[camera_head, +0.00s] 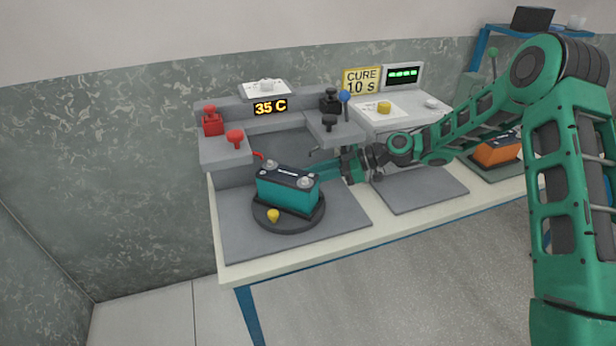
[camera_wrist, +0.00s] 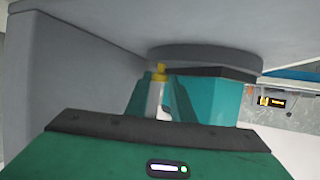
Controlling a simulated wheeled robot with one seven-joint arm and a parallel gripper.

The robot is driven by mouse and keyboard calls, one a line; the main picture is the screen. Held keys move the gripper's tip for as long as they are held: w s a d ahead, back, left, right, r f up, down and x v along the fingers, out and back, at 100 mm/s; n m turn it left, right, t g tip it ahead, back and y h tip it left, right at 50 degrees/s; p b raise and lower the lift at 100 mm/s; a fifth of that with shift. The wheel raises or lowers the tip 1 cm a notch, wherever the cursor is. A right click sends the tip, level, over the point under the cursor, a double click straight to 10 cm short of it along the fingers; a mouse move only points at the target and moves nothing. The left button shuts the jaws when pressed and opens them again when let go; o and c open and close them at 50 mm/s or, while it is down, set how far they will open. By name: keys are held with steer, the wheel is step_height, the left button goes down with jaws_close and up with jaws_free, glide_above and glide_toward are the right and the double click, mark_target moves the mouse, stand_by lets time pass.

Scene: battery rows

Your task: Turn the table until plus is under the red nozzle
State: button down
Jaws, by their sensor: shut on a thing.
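In the head view a teal battery (camera_head: 287,196) with a dark top sits on a round dark turntable (camera_head: 290,226). Two grey terminals show on top, one back left and one front right; I cannot tell which is plus. The thin red nozzle (camera_head: 259,155) is close to the back-left terminal. A yellow knob (camera_head: 273,216) is at the turntable's front. My gripper (camera_head: 322,171) reaches in from the right, beside the battery's right end. In the wrist view a yellow-tipped peg (camera_wrist: 159,73) shows between my fingers, by the turntable (camera_wrist: 205,57) and battery (camera_wrist: 215,97); my gripper is shut on it.
A dark bent nozzle (camera_head: 316,152) is close to my gripper. An orange battery (camera_head: 497,150) is at right. The bench front is clear.

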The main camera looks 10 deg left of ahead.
steer(key=shift+s+a, duration=0.2)
steer(key=shift+s, duration=0.15)
steer(key=c, duration=1.6)
jaws_free()
steer(key=shift+o, duration=0.2)
steer(key=shift+w, duration=0.15)
steer(key=shift+d, duration=0.1)
steer(key=shift+w, duration=0.1)
